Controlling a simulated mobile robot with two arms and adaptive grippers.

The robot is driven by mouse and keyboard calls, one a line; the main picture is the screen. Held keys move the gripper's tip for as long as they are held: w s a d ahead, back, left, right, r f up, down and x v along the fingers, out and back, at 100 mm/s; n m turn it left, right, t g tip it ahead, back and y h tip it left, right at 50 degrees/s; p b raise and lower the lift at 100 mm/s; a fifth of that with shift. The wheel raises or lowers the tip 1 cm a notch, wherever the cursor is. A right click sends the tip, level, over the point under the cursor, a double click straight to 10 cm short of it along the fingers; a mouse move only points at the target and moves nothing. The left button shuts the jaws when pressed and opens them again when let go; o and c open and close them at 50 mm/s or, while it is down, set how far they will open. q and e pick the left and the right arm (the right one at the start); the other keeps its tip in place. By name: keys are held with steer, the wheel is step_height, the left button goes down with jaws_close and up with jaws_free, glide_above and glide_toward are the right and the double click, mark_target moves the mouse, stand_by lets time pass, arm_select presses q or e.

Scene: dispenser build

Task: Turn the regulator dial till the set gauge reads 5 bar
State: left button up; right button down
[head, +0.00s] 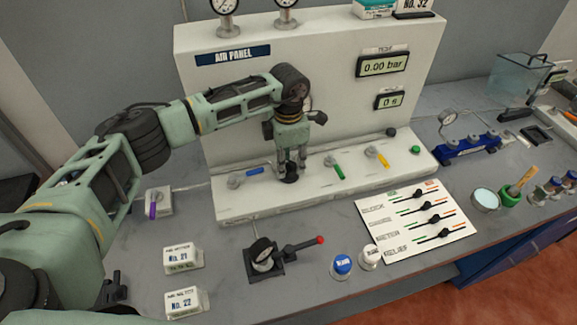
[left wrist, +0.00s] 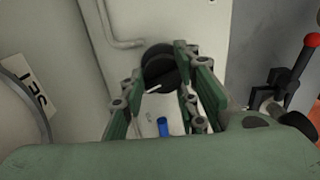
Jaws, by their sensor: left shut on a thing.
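The regulator dial (head: 290,177) is a black round knob on the white ledge of the air panel. My left gripper (head: 291,160) points down onto it and is shut on it. In the left wrist view the dial (left wrist: 160,68) sits between the two green fingers, with a white mark on it. A round gauge (head: 318,118) shows partly behind the left gripper; its reading is hidden. The left wrist view shows a SET label (left wrist: 38,97) beside a curved rim at the left edge, without a readable scale. My right gripper is not in view.
Blue (head: 254,171), green (head: 336,171) and yellow (head: 378,157) valve handles stand along the ledge. The test display (head: 383,64) reads 0.00 bar. A red-tipped lever (head: 305,244) and a slider card (head: 418,222) lie in front.

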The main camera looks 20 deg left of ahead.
arm_select(q)
steer(key=m+b, duration=0.4)
steer(key=b, duration=0.1)
steer(key=m+b, duration=0.2)
steer(key=shift+w+b, duration=0.35)
steer(key=m+b, duration=0.2)
steer(key=m, duration=0.1)
steer(key=shift+d+r, duration=0.1)
steer(key=shift+r, duration=0.05)
steer(key=shift+d+r+m+b, duration=0.1)
steer(key=shift+r+m+b, duration=0.05)
steer(key=shift+m+b, duration=0.7)
steer(key=shift+m, duration=0.25)
steer(key=o, duration=0.8)
steer(key=shift+o, duration=1)
steer(key=shift+d, duration=0.15)
steer(key=shift+s+f, duration=0.1)
steer(key=shift+f, duration=0.1)
